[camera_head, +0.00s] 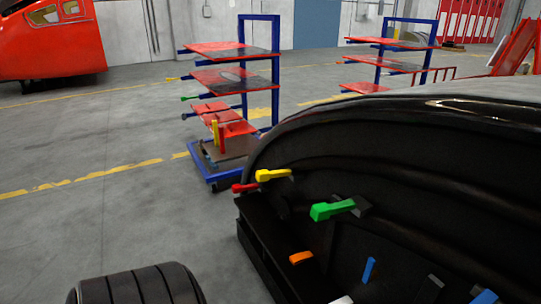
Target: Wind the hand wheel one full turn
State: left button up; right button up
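No hand wheel can be made out in the head view. A large dark nosecone shell (420,190) fills the right side, its hollow inner side facing me. Coloured handle-like parts show on or in front of it: yellow (273,175), red (244,188), green (332,210), orange (301,258) and blue (369,270). Neither of my grippers is in view. A black ribbed rounded shape (137,286) is cut off by the bottom edge at the left; I cannot tell what it is.
A blue-framed rack with red shelves (235,78) stands behind the nosecone, with a second rack (390,62) further right. A red nosecone (48,45) stands at the far left. Grey floor with yellow lines (70,184) is clear on the left.

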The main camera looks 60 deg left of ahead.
aim_at(285, 208)
jog(key=u, duration=1.6)
jog(key=i+j+z, duration=0.1)
jog(key=j+z, duration=0.15)
jog(key=z, duration=0.2)
jog(key=i+j+z, duration=0.1)
jog(key=j+z, duration=0.15)
jog(key=z, duration=0.25)
jog(key=j+z, duration=0.25)
jog(key=z, duration=0.2)
